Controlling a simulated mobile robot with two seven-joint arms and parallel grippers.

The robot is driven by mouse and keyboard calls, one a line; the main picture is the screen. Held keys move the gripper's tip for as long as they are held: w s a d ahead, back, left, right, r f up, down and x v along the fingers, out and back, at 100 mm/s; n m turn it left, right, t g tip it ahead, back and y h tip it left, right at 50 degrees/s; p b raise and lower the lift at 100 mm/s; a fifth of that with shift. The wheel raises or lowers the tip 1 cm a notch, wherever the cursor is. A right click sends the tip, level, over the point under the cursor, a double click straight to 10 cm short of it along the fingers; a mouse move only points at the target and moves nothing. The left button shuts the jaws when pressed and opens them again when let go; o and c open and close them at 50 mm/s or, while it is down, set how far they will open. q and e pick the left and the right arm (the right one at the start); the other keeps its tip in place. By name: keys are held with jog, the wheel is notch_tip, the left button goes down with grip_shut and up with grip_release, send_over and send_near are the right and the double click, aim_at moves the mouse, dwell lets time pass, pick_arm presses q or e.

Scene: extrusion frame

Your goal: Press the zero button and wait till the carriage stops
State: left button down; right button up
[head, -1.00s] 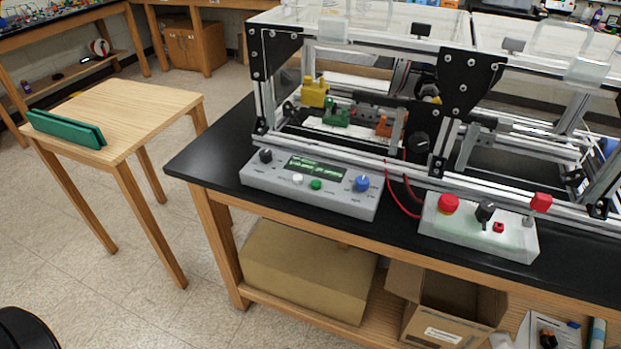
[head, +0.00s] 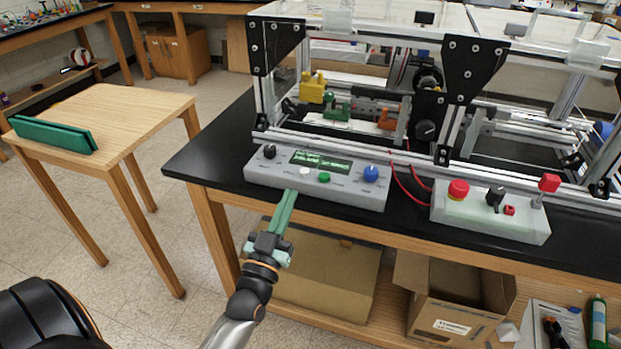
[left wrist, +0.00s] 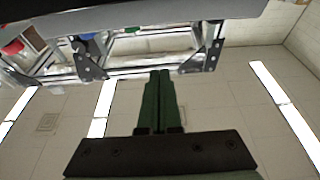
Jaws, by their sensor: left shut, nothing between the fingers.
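A pale grey control box (head: 260,182) stands at the front left of the black bench. It carries a lit green display (head: 320,161), a white button (head: 304,172), a green button (head: 324,178), a black knob (head: 270,152) and a blue knob (head: 371,173). Its labels are too small to read. My left gripper (head: 290,193) is shut and empty, its green fingertips at the box's front edge just below the white button; contact cannot be told. The shut fingers also show in the left wrist view (left wrist: 160,75). Which part is the carriage is unclear. My right gripper is out of view.
Behind the box, the metal extrusion frame (head: 345,145) holds a yellow block (head: 312,88), a green block (head: 337,111) and an orange part (head: 388,118). A second box (head: 490,222) with a red knob stands to the right. A wooden side table (head: 140,107) is at left.

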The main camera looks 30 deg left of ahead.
pick_arm(q)
jog(key=shift+a+r, duration=0.1)
jog(key=shift+r, duration=0.05)
jog(key=shift+w, duration=0.1)
notch_tip(320, 180, up, 3)
jog(key=b, duration=0.1)
send_over(303, 182)
notch_tip(303, 182, down, 3)
jog(key=b, duration=0.3)
jog(key=shift+r, duration=0.1)
jog(key=shift+f+b, duration=0.25)
jog(key=shift+b, duration=0.2)
jog(key=shift+f, duration=0.25)
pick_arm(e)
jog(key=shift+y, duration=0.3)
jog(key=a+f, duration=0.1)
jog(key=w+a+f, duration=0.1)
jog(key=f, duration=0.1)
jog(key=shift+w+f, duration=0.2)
pick_arm(q)
jog(key=shift+f+b, duration=0.1)
jog(key=shift+b, duration=0.2)
